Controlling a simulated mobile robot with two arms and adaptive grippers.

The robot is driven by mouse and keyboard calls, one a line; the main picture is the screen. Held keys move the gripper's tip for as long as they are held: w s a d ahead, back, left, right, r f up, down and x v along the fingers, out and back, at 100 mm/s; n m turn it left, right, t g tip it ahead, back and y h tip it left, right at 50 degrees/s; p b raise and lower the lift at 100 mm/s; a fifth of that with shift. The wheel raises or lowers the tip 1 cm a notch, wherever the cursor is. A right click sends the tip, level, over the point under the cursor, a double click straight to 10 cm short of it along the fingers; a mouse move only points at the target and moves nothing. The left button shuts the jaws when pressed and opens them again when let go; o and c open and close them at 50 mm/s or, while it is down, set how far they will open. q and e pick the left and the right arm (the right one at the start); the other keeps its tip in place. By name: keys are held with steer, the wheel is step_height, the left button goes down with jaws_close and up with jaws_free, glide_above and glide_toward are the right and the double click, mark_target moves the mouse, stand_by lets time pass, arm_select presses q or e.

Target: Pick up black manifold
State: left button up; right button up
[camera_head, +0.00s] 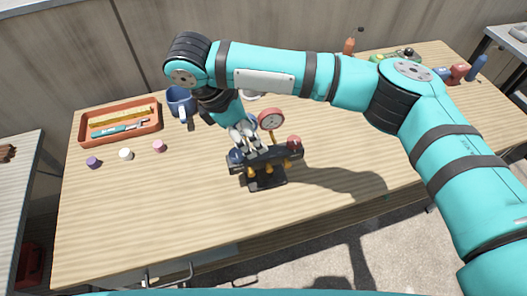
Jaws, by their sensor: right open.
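The black manifold (268,160) stands on the wooden table near its middle. It has a round red-rimmed gauge (271,119) above it, a red knob at its right end and a blue knob at its left end. Yellow fittings show on its front. My right gripper (252,147) points down at the manifold's upper left part, with its fingers open. The fingers overlap the manifold in the picture, and I cannot tell whether they touch it. My left gripper does not show.
An orange tray (82,131) with tools lies at the left back. A blue mug (180,102) stands beside it. Several small caps, one purple (92,162), lie before the tray. Coloured bottles (458,74) stand at the far right. The table's front left is clear.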

mark_target(265, 154)
steer(key=p+x, duration=0.1)
steer(key=x, duration=0.9)
steer(key=shift+f, duration=0.15)
jaws_close()
steer(key=shift+w, duration=0.1)
